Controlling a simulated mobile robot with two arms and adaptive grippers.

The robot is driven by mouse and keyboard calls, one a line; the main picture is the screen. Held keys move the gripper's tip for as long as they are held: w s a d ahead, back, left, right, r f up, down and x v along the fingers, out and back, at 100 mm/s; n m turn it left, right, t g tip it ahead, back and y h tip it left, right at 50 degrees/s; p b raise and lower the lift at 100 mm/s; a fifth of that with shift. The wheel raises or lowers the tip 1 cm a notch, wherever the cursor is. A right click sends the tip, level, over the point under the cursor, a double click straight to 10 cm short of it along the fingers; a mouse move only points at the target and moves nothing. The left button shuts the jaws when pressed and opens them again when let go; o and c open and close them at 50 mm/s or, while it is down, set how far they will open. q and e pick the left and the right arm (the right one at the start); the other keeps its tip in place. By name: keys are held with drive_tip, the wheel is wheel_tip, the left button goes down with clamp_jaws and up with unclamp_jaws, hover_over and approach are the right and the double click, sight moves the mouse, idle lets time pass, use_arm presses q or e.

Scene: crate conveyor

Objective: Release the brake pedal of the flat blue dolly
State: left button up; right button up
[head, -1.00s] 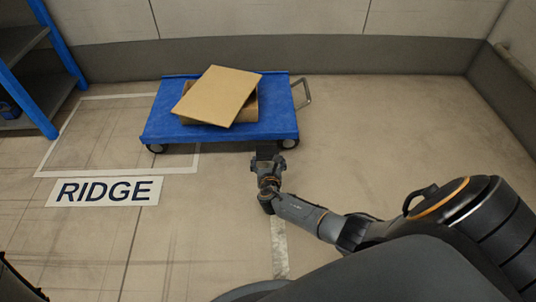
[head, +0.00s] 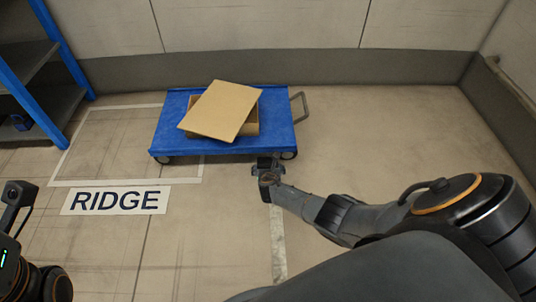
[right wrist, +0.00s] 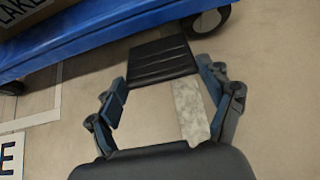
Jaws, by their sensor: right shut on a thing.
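The flat blue dolly (head: 172,126) stands on the floor near the back wall, with an open cardboard box (head: 250,126) and its tilted flap or lid (head: 220,108) on top. Its black ribbed brake pedal (right wrist: 160,62) sticks out from the near side, below the deck, in the right wrist view. My right gripper (right wrist: 165,80) is shut on the pedal, with one finger at each side edge. In the head view my right gripper (head: 267,170) is at the dolly's near edge, left of the right front wheel (head: 289,155), and hides most of the pedal.
A floor sign reading RIDGE (head: 116,200) lies in front of a white taped outline (head: 120,183). A blue shelf rack (head: 55,60) stands at the left. A pale floor strip (head: 278,245) runs towards me. The floor right of the dolly is clear.

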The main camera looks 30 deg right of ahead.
drive_tip(key=shift+w+d+r, duration=0.2)
drive_tip(key=shift+w+r, duration=0.05)
drive_tip(key=shift+r, duration=0.05)
drive_tip(key=o, duration=1.4)
drive_tip(key=shift+o, duration=1.2)
drive_tip(key=shift+f, duration=0.15)
drive_tip(key=shift+s+a, duration=0.1)
drive_tip(key=shift+s+f, duration=0.1)
drive_tip(key=shift+s+a+r, duration=0.2)
drive_tip(key=shift+s+a, duration=0.05)
drive_tip(key=v, duration=1.1)
